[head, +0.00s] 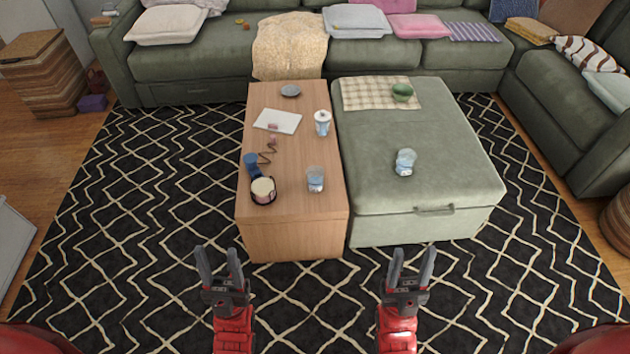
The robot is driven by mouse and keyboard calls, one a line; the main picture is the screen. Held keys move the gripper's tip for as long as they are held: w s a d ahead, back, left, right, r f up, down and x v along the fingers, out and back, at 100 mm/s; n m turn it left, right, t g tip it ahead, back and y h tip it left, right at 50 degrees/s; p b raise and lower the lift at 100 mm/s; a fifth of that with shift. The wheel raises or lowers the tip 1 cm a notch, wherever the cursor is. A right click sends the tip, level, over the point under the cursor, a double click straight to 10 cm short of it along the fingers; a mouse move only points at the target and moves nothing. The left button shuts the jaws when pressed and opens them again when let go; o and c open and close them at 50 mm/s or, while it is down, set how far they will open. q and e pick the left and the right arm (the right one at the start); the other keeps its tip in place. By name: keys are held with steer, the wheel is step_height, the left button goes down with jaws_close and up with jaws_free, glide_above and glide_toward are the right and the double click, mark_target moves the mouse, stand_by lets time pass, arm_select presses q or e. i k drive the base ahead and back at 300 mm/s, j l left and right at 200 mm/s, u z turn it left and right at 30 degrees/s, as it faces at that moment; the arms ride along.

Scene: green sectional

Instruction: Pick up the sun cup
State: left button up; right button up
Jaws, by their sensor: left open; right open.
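Several cup-like things are in view, and I cannot make out a sun on any of them. A pale blue cup (315,179) stands near the front right of the wooden table (295,232). A white and blue cup-like container (322,123) stands farther back on the table's right side. Another pale blue cup (405,162) is on the green ottoman (455,175). My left gripper (217,262) is open and empty, short of the table's front left. My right gripper (412,262) is open and empty, in front of the ottoman. Neither touches a cup.
The table also holds a round pinkish-topped container (263,190), a dark blue object (252,163), a white sheet (277,121) and a grey dish (290,90). A green bowl (402,92) sits on the ottoman's checked cloth. Sofas stand behind and right. Patterned rug (150,190) is clear at left.

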mark_target(315, 175)
steer(key=i+l+u, duration=0.35)
steer(key=i+l, duration=0.25)
steer(key=i+l+u, duration=0.2)
steer(key=l, duration=0.35)
steer(key=i+l+u, duration=0.2)
steer(key=l, duration=0.25)
steer(key=i+j, duration=0.05)
steer(key=i, duration=0.05)
